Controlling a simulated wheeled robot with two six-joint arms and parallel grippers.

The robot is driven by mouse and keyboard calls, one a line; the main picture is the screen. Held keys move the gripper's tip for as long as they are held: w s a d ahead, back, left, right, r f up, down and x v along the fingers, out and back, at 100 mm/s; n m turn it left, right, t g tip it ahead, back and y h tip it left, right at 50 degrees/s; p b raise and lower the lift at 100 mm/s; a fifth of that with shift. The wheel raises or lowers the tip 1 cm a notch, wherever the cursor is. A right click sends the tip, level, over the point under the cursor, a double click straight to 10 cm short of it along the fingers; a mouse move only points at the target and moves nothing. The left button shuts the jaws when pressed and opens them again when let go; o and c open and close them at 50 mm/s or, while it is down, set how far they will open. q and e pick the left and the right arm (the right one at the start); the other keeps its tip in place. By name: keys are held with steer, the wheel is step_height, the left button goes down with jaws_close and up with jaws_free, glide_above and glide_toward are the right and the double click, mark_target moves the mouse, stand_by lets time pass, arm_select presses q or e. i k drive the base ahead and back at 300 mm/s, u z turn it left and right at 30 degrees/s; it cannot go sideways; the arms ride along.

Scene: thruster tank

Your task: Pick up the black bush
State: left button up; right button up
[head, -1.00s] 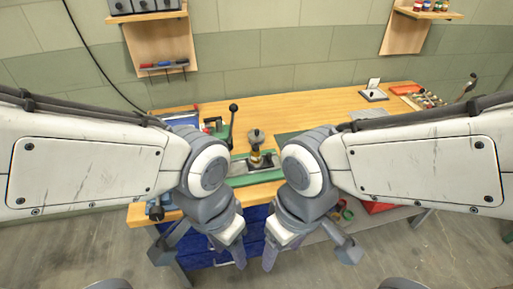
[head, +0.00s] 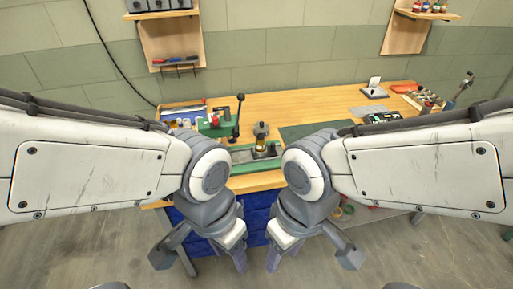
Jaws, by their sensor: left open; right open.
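I cannot make out the black bush for certain. A small dark piece (head: 371,90) sits on a flat plate with a white card at the back right of the bench, too small to identify. A brass-and-dark fixture (head: 261,139) stands on a green-edged base in the middle of the bench, seen between my arms. My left gripper (head: 201,258) is open and empty, low in front of the bench. My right gripper (head: 311,258) is open and empty beside it, also in front of the bench. My arms hide parts of the bench top.
The wooden bench (head: 290,105) stands against a tiled wall. A green lever press (head: 218,126) with a black knob stands at its left. A wooden tray (head: 411,96) of small parts lies at the right. A green mat (head: 305,129) lies mid-bench. Blue drawers (head: 256,215) are below.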

mark_target(260, 136)
steer(key=z, duration=0.6)
steer(key=k, duration=0.1)
steer(key=u, duration=0.9)
steer(key=i, duration=1.05)
steer(key=z, duration=0.5)
